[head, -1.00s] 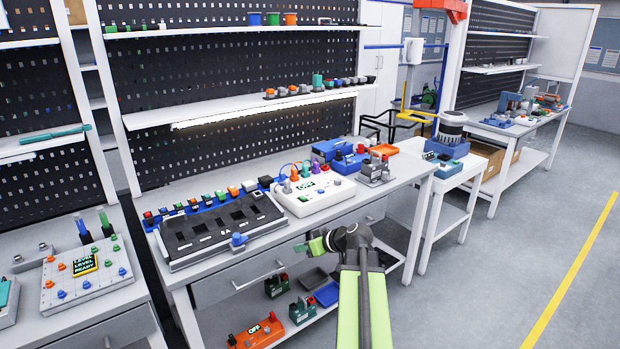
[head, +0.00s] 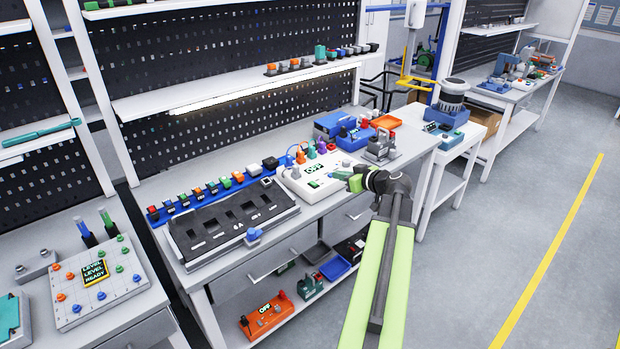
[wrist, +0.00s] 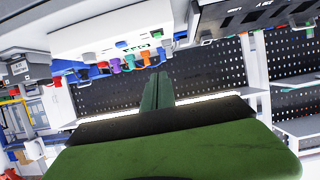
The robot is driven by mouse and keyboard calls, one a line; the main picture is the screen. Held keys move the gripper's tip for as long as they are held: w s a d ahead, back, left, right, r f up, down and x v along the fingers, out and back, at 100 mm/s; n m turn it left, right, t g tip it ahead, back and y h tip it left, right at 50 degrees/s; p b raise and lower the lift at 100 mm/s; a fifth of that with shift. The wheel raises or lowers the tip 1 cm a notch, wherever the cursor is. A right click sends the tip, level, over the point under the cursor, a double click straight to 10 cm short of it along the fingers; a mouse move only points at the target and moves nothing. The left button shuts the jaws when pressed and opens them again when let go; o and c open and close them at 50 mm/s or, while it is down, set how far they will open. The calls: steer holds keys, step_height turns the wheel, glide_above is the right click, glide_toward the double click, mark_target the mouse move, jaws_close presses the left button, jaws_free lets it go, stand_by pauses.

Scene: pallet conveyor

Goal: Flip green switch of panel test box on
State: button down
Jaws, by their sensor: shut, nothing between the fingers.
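The white panel test box (head: 296,187) stands on the workbench, its small display reading OFF. A small green switch (head: 314,184) sits on its top, below the display. Coloured plugs line the box's back edge. My gripper (head: 338,175) is shut and empty, at the right side of the box, close to its top; I cannot tell if it touches. In the wrist view, the shut green fingers (wrist: 157,92) point up the picture, and the white box (wrist: 110,28) appears upside down beyond them.
A dark tray (head: 190,262) with slots lies left of the box, with a row of coloured switches behind it. Blue bins (head: 335,124) and a grey fixture (head: 381,148) stand to the right. An orange OFF box (head: 265,318) is on the lower shelf.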

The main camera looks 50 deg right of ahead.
steer(key=shift+w, duration=0.15)
steer(key=b, duration=0.4)
glide_above(319, 189)
step_height(319, 189, down, 4)
steer(key=shift+w+d, duration=0.1)
steer(key=shift+w, duration=0.05)
step_height(319, 189, down, 3)
steer(key=b, duration=0.2)
steer(key=shift+r+b, duration=0.1)
steer(key=shift+b, duration=0.2)
steer(key=shift+s+f+b, duration=0.2)
steer(key=shift+f+b, duration=0.3)
steer(key=shift+r, duration=0.1)
